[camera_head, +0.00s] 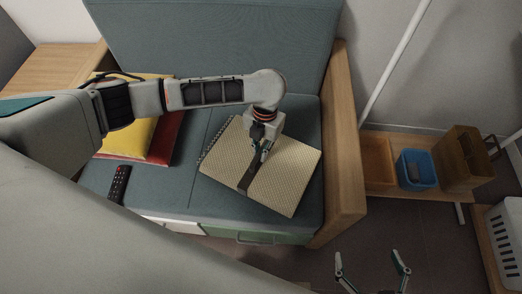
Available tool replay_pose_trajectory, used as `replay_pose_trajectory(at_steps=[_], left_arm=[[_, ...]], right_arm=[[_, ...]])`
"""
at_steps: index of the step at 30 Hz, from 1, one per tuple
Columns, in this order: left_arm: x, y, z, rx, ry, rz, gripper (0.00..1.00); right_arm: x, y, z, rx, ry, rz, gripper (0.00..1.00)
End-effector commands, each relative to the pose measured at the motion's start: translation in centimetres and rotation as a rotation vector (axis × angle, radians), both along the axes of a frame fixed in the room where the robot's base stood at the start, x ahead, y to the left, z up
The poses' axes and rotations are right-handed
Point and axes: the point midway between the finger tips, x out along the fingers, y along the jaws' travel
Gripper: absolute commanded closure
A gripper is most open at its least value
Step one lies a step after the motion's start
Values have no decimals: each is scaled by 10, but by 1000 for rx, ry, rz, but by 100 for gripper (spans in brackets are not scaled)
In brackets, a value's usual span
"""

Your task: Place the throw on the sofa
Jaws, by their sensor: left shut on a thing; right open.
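The throw (291,172) is a flat, folded beige ribbed cloth with a fringed left edge and a dark band across it. It lies at a slant over the right half of the grey-blue sofa seat (215,205). My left gripper (262,153) reaches down over the middle of the throw and is shut on it at the dark band. The gripper and wrist hide a part of the throw's upper edge. My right gripper (372,266) is open and empty at the bottom, over the floor in front of the sofa's right end.
A yellow cushion (134,138) and a red cushion (168,140) lie stacked on the left seat, with a dark remote (118,184) near the front edge. The sofa's wooden arm (342,150) bounds the right side. A low shelf with a blue bin (416,168) stands further right.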

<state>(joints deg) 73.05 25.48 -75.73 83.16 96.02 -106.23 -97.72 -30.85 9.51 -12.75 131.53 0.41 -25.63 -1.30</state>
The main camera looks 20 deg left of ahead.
Motion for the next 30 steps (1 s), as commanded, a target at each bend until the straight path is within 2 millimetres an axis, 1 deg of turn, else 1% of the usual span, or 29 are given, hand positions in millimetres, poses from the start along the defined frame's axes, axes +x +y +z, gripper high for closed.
replay_pose_trajectory(at_steps=[1,5,6,7,16,19,23,25,30], left_arm=[[1,0,2,-1,-3,0,100],[1,-1,0,-1,-2,0,100],[0,0,0,0,-1,0,80],[0,0,0,0,-1,0,74],[0,0,-1,0,0,0,74],[1,0,3,0,-1,0,74],[5,-1,21,0,-8,0,74],[7,-1,36,-1,-11,0,74],[13,-2,73,-1,-14,0,74]], right_arm=[[1,0,1,-1,-4,1,14],[2,0,0,-1,-3,2,14],[3,0,0,-1,-4,2,14],[3,0,0,-1,-4,2,14],[1,1,-1,-1,-1,2,14],[1,1,0,-2,-1,3,14],[2,0,7,-4,-10,3,14],[2,-2,10,-8,-14,3,14],[1,-7,9,-24,-9,-1,14]])
